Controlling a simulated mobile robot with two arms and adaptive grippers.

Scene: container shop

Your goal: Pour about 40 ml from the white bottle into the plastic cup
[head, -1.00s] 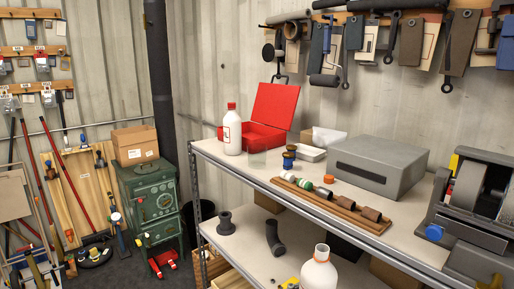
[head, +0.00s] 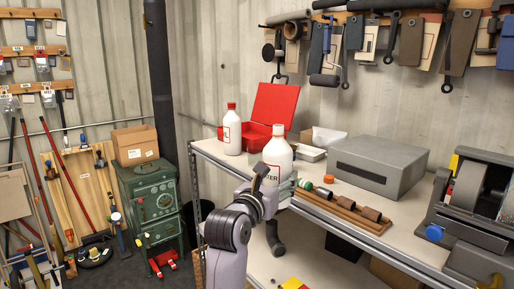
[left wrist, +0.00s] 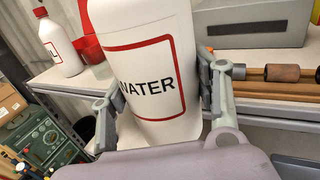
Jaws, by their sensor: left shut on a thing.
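My left gripper (head: 279,182) is shut on the white bottle (head: 278,153), which is upright and uncapped, with a red-framed label. In the left wrist view the fingers (left wrist: 161,98) press on both sides of the white bottle (left wrist: 150,60), whose label reads "WATER". It is held up in front of the bench's front edge. My right gripper is not in view.
A red-capped white bottle (head: 232,130) and an open red box (head: 275,108) stand at the back left of the bench. An orange cap (head: 328,179), a wooden rack (head: 345,214) with several cylinders, a grey box (head: 378,165) and a bench grinder (head: 478,200) lie to the right.

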